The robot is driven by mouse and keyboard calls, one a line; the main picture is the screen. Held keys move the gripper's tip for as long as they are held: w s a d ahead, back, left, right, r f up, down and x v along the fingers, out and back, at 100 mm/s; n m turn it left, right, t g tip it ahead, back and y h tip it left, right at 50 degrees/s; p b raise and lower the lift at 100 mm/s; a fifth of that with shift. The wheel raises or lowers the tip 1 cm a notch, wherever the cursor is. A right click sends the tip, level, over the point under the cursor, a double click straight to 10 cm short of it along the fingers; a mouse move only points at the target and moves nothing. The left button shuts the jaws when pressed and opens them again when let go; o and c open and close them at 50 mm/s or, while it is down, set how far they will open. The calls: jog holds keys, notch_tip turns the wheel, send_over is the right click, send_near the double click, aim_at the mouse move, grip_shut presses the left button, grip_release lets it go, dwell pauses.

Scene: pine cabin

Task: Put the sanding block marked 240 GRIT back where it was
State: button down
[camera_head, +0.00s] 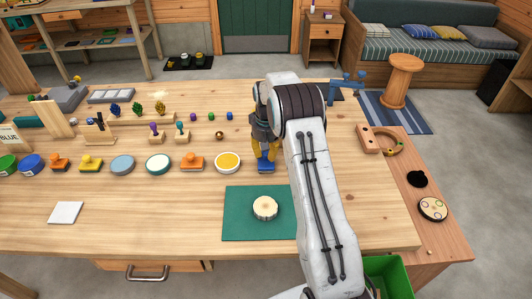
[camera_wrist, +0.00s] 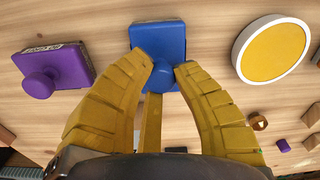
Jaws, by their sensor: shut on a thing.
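A blue block with a round knob (camera_head: 265,166) is at the right end of the front row on the workbench, beside the yellow-topped round tin. My gripper (camera_head: 266,148) is over it, pointing down. In the wrist view, the yellow fingers of my gripper (camera_wrist: 163,68) are shut on the knob of the blue block (camera_wrist: 158,38). I cannot tell whether the block rests on the bench or hangs just above it. A purple block with a knob (camera_wrist: 56,75) lies to its left in the wrist view. No 240 GRIT marking is legible.
The yellow-topped round tin (camera_head: 228,162) is close on the block's left; it also shows in the wrist view (camera_wrist: 272,50). A white square (camera_head: 66,212) lies front left. Bare bench surrounds it.

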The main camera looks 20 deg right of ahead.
aim_at(266, 154)
jog(key=c, duration=1.1)
grip_release()
jog(key=shift+f, duration=0.1)
jog(key=s+a+r, duration=0.2)
jog(key=s+r, duration=0.1)
jog(key=r, duration=0.6)
jog(key=s+a+r, duration=0.1)
jog(key=s+r, duration=0.1)
jog(key=r, duration=0.7)
jog(key=s+a+r+n+t, duration=0.1)
jog(key=s+a+r, duration=0.25)
jog(key=s, duration=0.55)
jog(key=s+a+r+n+t, duration=0.15)
jog(key=s+a, duration=0.25)
jog(key=s, duration=0.6)
jog(key=s+a+f, duration=0.1)
jog(key=s+f, duration=0.2)
jog(key=s, duration=0.8)
jog(key=shift+a, duration=0.2)
jog(key=shift+f+t, duration=0.1)
jog(key=shift+t, duration=0.15)
